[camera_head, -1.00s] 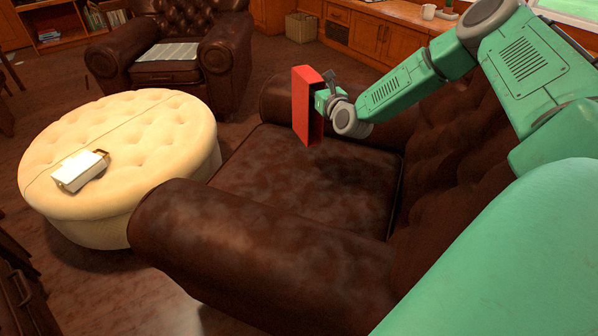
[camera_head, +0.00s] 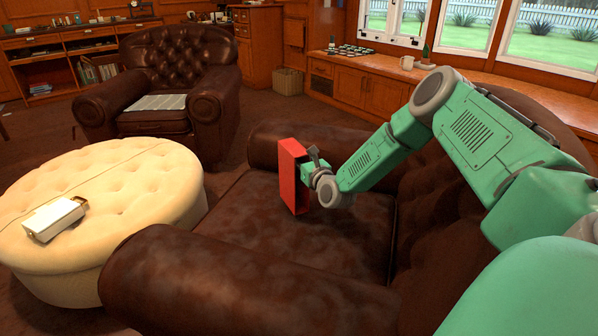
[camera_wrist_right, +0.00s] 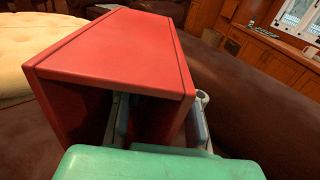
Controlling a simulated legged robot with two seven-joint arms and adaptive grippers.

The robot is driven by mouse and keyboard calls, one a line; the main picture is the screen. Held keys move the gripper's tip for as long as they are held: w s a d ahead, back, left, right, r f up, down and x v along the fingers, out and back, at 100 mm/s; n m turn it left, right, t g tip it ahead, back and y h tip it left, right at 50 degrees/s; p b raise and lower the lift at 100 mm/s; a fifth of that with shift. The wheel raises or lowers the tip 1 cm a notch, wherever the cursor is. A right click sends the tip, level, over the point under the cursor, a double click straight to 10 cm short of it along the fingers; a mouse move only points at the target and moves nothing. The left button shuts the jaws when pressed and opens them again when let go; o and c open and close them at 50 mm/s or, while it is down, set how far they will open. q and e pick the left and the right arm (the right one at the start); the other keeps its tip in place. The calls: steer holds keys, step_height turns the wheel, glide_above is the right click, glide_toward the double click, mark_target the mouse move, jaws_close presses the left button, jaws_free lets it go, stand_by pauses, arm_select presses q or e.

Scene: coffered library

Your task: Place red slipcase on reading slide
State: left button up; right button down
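The red slipcase (camera_head: 287,177) is held upright over the seat of the near brown leather armchair (camera_head: 240,220). My right gripper (camera_head: 312,168) reaches it from the right. In the right wrist view, the slipcase (camera_wrist_right: 125,50) has its open side towards me, and the fingers (camera_wrist_right: 160,122) straddle its right wall, one inside and one outside. Whether its lower edge touches the seat cannot be told. A pale striped panel (camera_head: 157,102) lies on the far armchair; it may be the reading slide, but I cannot tell for certain. My left gripper is out of view.
A cream tufted ottoman (camera_head: 130,185) stands at the left, with a white box-like object (camera_head: 54,217) on it. The far armchair (camera_head: 180,60) stands behind it. A wooden cabinet (camera_head: 365,92) runs below the windows. Dark floor lies between the chairs.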

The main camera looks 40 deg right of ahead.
step_height(320, 180, down, 3)
steer(key=shift+f+b, duration=0.1)
steer(key=shift+b, duration=0.35)
steer(key=c, duration=1.7)
jaws_free()
